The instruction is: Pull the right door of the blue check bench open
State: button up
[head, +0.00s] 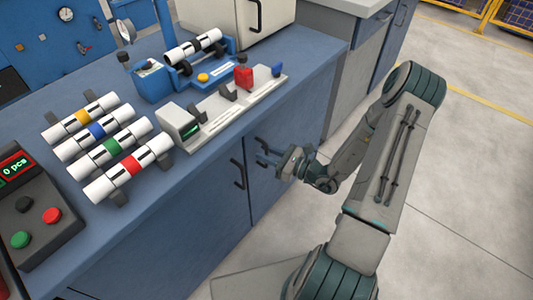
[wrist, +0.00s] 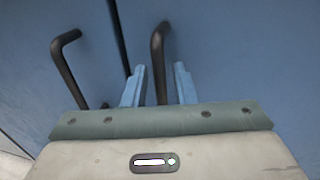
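The blue check bench (head: 205,245) has two blue doors in its front, both shut. The right door (head: 275,190) has a dark bar handle, which shows in the wrist view (wrist: 157,55). My gripper (head: 266,158) is at this handle, with its two blue fingers (wrist: 160,75) apart. In the wrist view the handle runs between the fingers, with a visible gap on each side. The left door's handle (head: 239,175) is to the left, outside the fingers, and shows in the wrist view too (wrist: 65,70). My gripper partly hides the right handle in the head view.
On the bench top lie several white pipes with coloured bands (head: 110,145), a grey gauge fixture (head: 225,105), a blue fixture (head: 195,72) and a control box (head: 40,210). A grey cabinet (head: 340,75) stands beyond the bench. The floor to the right is clear.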

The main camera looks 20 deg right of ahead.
grip_shut()
